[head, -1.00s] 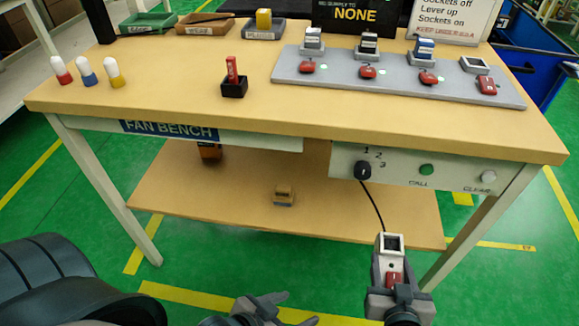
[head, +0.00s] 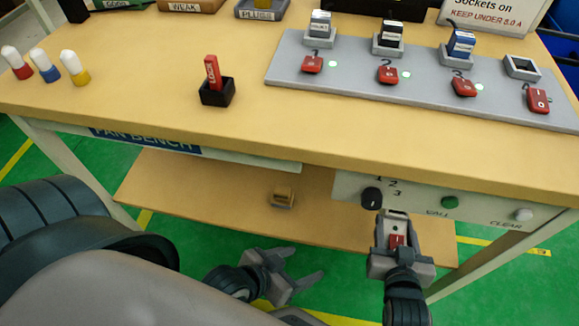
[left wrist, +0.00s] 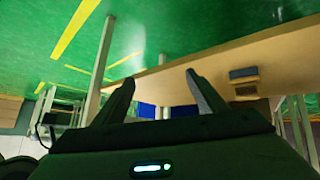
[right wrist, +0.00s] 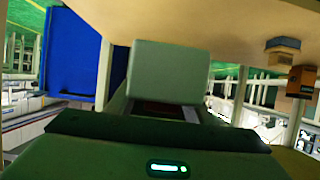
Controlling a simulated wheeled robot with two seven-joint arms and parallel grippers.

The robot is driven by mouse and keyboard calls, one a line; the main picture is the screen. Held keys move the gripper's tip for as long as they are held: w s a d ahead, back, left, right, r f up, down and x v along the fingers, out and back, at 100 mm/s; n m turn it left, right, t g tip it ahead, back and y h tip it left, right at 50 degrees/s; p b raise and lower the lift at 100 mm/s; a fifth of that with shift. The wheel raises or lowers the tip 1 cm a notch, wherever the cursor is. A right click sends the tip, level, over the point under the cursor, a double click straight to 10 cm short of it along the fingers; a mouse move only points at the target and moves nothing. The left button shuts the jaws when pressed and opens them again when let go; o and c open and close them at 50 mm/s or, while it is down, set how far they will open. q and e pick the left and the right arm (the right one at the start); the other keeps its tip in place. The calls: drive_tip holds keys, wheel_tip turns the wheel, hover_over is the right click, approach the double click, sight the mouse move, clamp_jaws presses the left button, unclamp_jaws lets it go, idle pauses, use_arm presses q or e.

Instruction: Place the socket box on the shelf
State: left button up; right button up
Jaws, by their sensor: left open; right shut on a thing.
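The socket box (head: 395,224) is a small grey box with a red switch. My right gripper (head: 398,246) is shut on it and holds it just in front of the bench's front panel. The box's pale grey side (right wrist: 165,72) fills the middle of the right wrist view. The shelf (head: 190,185) is the wide wooden board under the bench, behind and below the box in the head view. My left gripper (head: 305,270) is open and empty, low in front of the shelf. In the left wrist view its fingers (left wrist: 160,85) stand apart with the shelf (left wrist: 275,50) beyond.
A small brown block (head: 283,196) sits on the shelf; the board to its left is bare. The bench top (head: 150,105) overhangs the shelf. A knob (head: 371,198) and buttons stand on the front panel. A grey socket strip (head: 430,90) lies on top. A bench leg (head: 75,175) stands left.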

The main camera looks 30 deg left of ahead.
idle(0.4)
drive_tip(key=b+x, duration=0.1)
drive_tip(key=x, duration=0.3)
drive_tip(key=f+b+x, duration=0.1)
drive_tip(key=x, duration=0.2)
drive_tip(key=shift+w+f, duration=0.15)
drive_tip(key=x, duration=0.2)
drive_tip(key=b+x, duration=0.1)
drive_tip(key=x, duration=0.2)
drive_tip(key=shift+w+f, duration=0.15)
drive_tip(key=shift+f, duration=0.3)
use_arm(q)
drive_tip(key=w+d+r+t+h, duration=0.2)
drive_tip(key=w+d+r+t, duration=0.1)
drive_tip(key=w+r+t, duration=0.2)
wheel_tip(320, 180, up, 4)
drive_tip(key=shift+w+d+r+t, duration=0.25)
drive_tip(key=shift+d+t, duration=0.1)
drive_tip(key=shift+t, duration=0.65)
drive_tip(key=shift+m, duration=0.3)
use_arm(e)
drive_tip(key=shift+f, duration=0.1)
